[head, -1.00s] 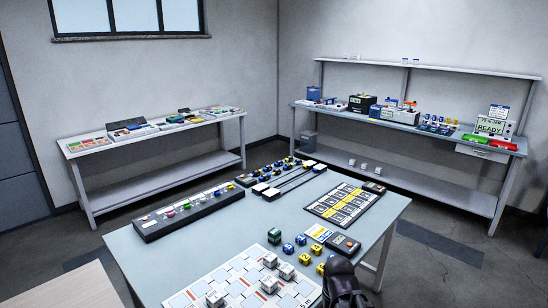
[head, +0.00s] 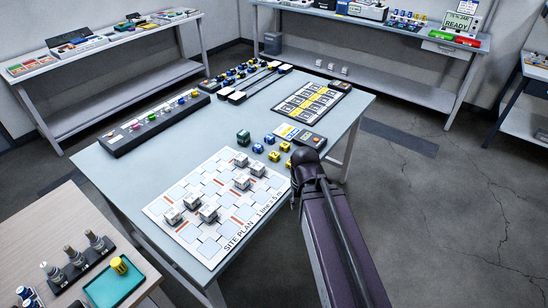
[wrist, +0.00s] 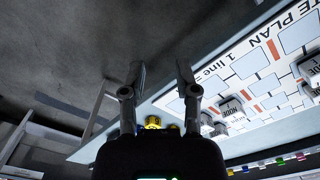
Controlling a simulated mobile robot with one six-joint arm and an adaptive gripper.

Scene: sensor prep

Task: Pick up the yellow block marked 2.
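Small yellow blocks (head: 285,146) stand on the table beside two blue blocks (head: 258,148) and a green block (head: 243,137). Another yellow block (head: 274,156) is slightly nearer. Their markings are too small to read, so I cannot tell which is marked 2. My dark arm reaches in at the lower right, its end just right of the blocks; the fingers are not clear there. In the wrist view my gripper (wrist: 160,72) is open, with nothing between its fingertips. A yellow block (wrist: 153,122) shows past the gripper body, partly hidden.
The site plan board (head: 165,205) with several grey-white blocks lies left of my arm. A black-and-yellow grid board (head: 310,101) is farther back. A wooden table with a green tray (head: 112,285) stands at lower left.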

